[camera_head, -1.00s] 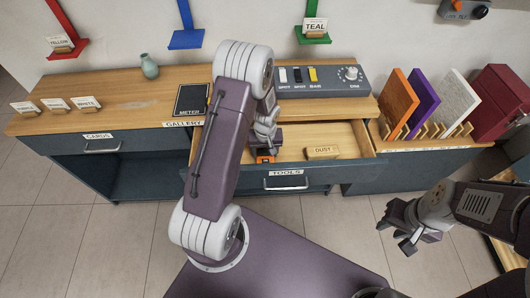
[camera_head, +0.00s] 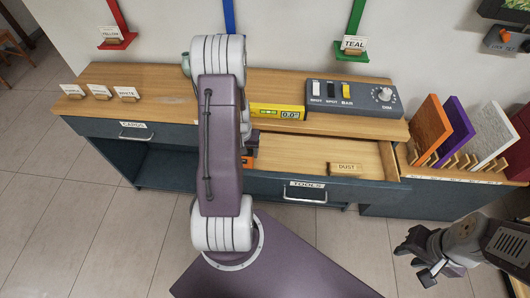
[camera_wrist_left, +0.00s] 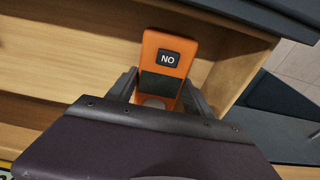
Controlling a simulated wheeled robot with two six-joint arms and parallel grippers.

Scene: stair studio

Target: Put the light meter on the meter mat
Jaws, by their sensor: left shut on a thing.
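The meter mat is hidden behind my left arm in the head view. My right gripper (camera_head: 418,264) is open and empty, over the floor at the lower right.
The open drawer (camera_head: 305,191), labelled TOOLS, holds a wooden DUST block (camera_head: 345,169). On the counter are a yellow level (camera_head: 277,111), a grey switch panel (camera_head: 355,97) and small white cards (camera_head: 99,91). Coloured panels (camera_head: 433,128) stand in a rack at the right.

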